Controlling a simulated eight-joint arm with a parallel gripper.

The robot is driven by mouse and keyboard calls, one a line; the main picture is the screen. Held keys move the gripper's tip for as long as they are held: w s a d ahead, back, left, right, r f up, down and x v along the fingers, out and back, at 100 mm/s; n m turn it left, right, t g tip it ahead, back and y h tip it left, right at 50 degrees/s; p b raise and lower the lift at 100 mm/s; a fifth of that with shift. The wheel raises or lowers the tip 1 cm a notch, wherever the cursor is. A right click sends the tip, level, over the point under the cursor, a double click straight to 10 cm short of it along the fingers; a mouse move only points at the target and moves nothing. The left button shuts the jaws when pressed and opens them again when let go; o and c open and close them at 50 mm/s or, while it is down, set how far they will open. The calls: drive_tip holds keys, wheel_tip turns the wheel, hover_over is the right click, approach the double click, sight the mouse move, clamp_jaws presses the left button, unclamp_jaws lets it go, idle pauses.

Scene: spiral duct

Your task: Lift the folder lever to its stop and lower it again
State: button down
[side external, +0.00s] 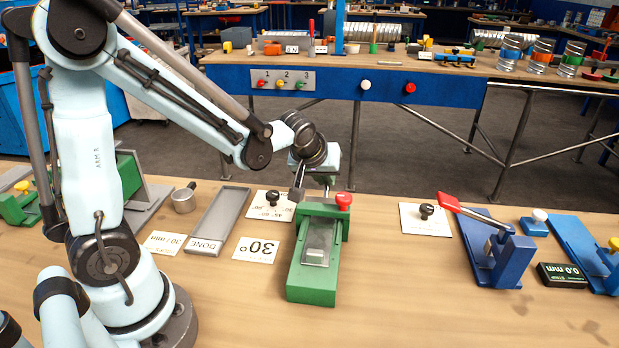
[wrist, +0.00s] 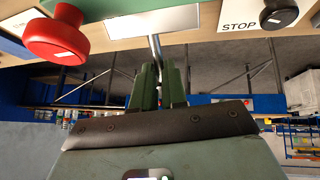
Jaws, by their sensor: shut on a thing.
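The green folder (side external: 312,280) stands on the bench in the middle of the side view, with a pale metal plate along its top. A red knob (side external: 343,201) is at its far right corner; a red knob (wrist: 55,38) also shows large at the upper left of the wrist view. My gripper (wrist: 158,88) has its two green fingers closed on a thin metal rod, the folder lever (wrist: 154,46). In the side view my wrist hangs over the folder's far end and largely hides the grip and lever. The lever's exact angle cannot be told.
A black knob (wrist: 278,14) sits by a STOP label in the wrist view. A blue device with a red lever (side external: 490,216) stands right.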

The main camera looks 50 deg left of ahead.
drive_tip(key=c, duration=1.2)
unclamp_jaws()
drive_tip(key=shift+o, duration=0.2)
drive_tip(key=v, duration=1.2)
drive_tip(key=shift+r, duration=0.1)
drive_tip(key=shift+s, duration=0.1)
drive_tip(key=s+d+f+m+h, duration=0.3)
drive_tip(key=s+m, duration=0.3)
drive_tip(key=m, duration=0.2)
drive_tip(key=shift+s+d+f+t, duration=0.4)
drive_tip(key=shift+d, duration=0.35)
